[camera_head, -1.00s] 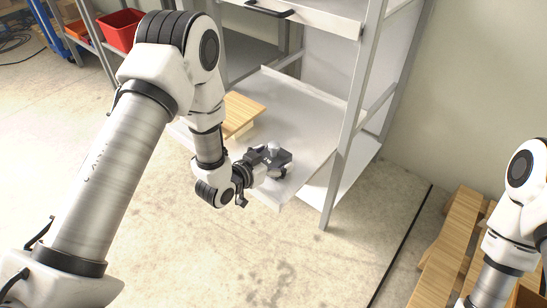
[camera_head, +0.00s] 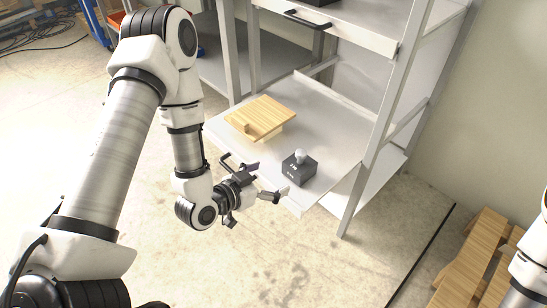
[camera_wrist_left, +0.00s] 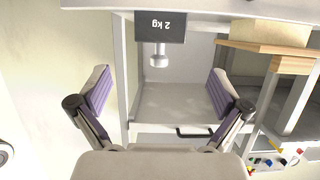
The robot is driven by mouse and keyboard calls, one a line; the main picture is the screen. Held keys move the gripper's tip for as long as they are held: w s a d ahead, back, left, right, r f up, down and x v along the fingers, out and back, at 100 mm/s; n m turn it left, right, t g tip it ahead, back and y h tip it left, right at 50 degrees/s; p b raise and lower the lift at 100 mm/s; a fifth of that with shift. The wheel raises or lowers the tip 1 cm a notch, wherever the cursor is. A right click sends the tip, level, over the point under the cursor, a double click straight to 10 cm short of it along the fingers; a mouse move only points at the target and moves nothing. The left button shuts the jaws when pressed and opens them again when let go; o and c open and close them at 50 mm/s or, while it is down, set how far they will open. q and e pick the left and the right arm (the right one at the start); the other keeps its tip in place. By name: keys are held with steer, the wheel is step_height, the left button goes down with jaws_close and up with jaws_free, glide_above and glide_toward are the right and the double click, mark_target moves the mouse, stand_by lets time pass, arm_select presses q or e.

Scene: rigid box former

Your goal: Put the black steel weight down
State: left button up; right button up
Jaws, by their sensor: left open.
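The black steel weight (camera_head: 299,170), a dark block with a pale knob on top, stands upright on the grey pulled-out shelf (camera_head: 335,120), near its front corner. My left gripper (camera_head: 264,182) is open and empty, just left of the weight and apart from it. In the left wrist view the weight (camera_wrist_left: 161,27) shows upside down with "2 kg" on its face, beyond the spread fingers (camera_wrist_left: 161,92). Part of my right arm shows at the right edge of the head view; its gripper is out of frame.
A light wooden piece (camera_head: 262,117) lies on the same shelf, left of the weight. A drawer handle (camera_head: 307,19) and rack post (camera_head: 385,125) are close by. A wooden pallet (camera_head: 475,260) lies on the floor at the right. Bare shelf surface lies behind the weight.

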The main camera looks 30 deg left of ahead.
arm_select(q)
steer(key=s+a+f+n+g+y, duration=0.2)
steer(key=s+f+n+g+y, duration=0.2)
steer(key=s+f+g, duration=0.9)
steer(key=s+f, duration=0.5)
steer(key=s, duration=0.5)
steer(key=shift+f+y, duration=0.3)
steer(key=shift+y, duration=0.1)
